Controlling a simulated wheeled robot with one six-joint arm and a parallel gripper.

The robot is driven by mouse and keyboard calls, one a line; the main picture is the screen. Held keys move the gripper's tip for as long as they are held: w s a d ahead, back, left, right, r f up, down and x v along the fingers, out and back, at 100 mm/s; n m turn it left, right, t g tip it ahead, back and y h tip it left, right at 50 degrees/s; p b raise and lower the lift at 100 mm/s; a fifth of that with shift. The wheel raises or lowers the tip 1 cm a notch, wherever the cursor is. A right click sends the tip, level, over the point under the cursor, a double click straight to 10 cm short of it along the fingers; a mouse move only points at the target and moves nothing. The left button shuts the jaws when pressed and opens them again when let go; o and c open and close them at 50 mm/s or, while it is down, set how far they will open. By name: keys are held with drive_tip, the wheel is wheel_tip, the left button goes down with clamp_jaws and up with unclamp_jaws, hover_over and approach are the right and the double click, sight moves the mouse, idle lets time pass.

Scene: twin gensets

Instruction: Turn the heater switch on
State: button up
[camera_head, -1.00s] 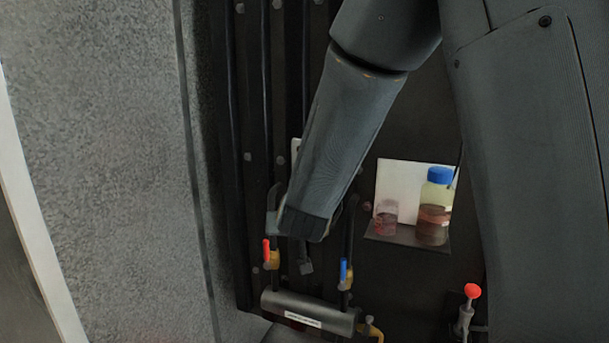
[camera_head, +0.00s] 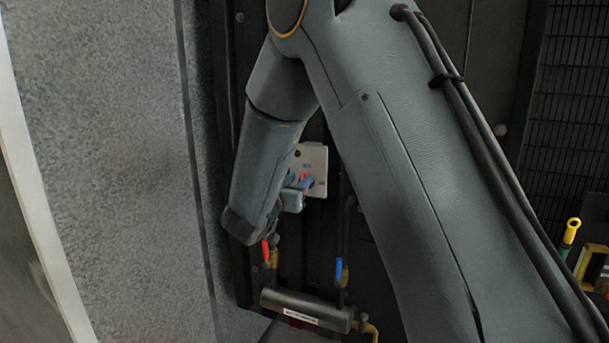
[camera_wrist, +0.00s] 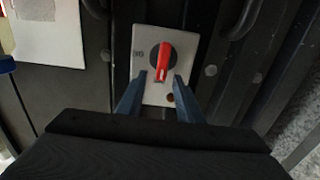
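The heater switch is a red rotary knob (camera_wrist: 162,62) on a light grey plate (camera_wrist: 143,38), seen nearly face-on in the wrist view. The knob's long handle points down and slightly left there. In the head view the plate (camera_head: 319,162) stands on the dark panel, with the red knob (camera_head: 304,176) partly behind my fingers. My gripper (camera_wrist: 160,82) is open, its two blue-grey fingers on either side of the knob's lower end. Contact with the knob cannot be told. The gripper (camera_head: 298,190) also shows in the head view, just below the knob.
Below is a dark cylinder (camera_head: 290,301) with pipes, a red-handled valve (camera_head: 265,252) and a blue-handled valve (camera_head: 339,270). A grey speckled wall (camera_head: 110,170) rises at left. A yellow-handled part (camera_head: 572,230) is at far right. Dark ribs flank the plate.

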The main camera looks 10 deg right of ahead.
drive_tip(key=shift+p+x, duration=0.3)
drive_tip(key=shift+x, duration=1)
